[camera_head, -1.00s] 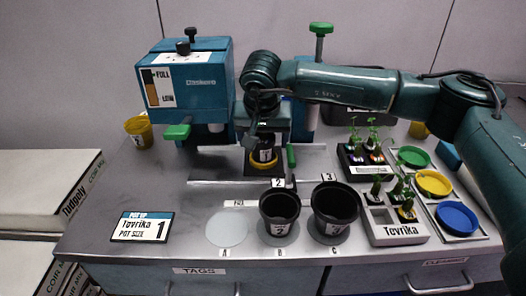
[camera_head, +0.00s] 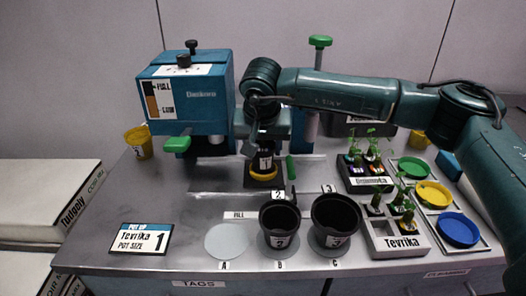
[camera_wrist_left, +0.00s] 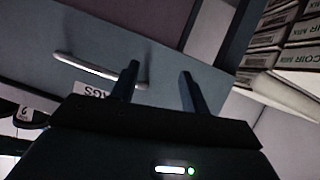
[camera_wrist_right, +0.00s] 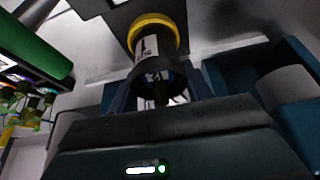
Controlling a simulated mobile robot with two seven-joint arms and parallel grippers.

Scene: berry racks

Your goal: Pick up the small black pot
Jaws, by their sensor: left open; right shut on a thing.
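The small black pot (camera_head: 265,160) with a white label is upright at the blue machine, just above or in a yellow ring (camera_head: 263,176); I cannot tell if they touch. My right gripper (camera_head: 264,143) is shut on this pot from above. In the right wrist view the pot (camera_wrist_right: 150,48) is between the fingers of the right gripper (camera_wrist_right: 158,85), with the yellow ring (camera_wrist_right: 152,20) beyond it. My left gripper (camera_wrist_left: 158,80) shows only in its wrist view, open and empty, facing the bench front with its drawer handle.
Black pots 2 (camera_head: 280,220) and 3 (camera_head: 336,220) stand on discs B and C; disc A (camera_head: 227,242) is bare. The Tevrika sign (camera_head: 140,239), seedling trays (camera_head: 398,240) and coloured dishes (camera_head: 457,227) surround them. The blue machine (camera_head: 188,92) stands left of my right arm.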

